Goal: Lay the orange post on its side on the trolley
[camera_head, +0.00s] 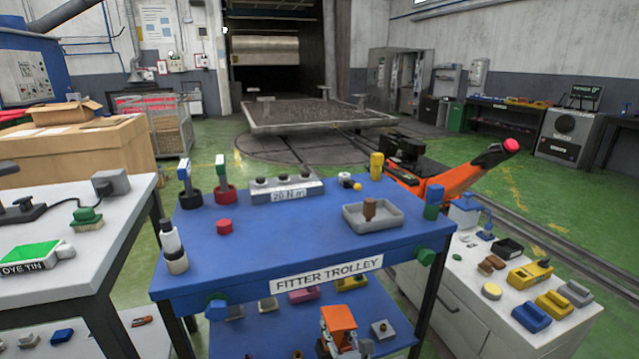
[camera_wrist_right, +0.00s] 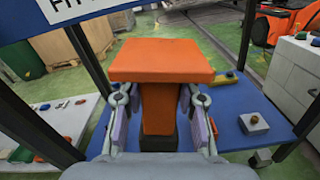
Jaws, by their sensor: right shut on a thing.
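The orange post (camera_head: 339,318) has a broad flat head and a narrower stem. It is at the bottom of the head view, in front of the trolley's lower shelf. In the right wrist view the orange post (camera_wrist_right: 160,62) looks roughly upright, its stem between the fingers. My right gripper (camera_head: 342,346) is shut on the stem; it also shows in the right wrist view (camera_wrist_right: 158,108). The post's lower end is dark and partly hidden, so I cannot tell whether it touches anything. The blue fitter trolley (camera_head: 290,232) stands ahead. My left gripper is not in view.
Lower-shelf items sit nearby. Benches flank the trolley, white left (camera_head: 120,212) and right (camera_head: 475,297).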

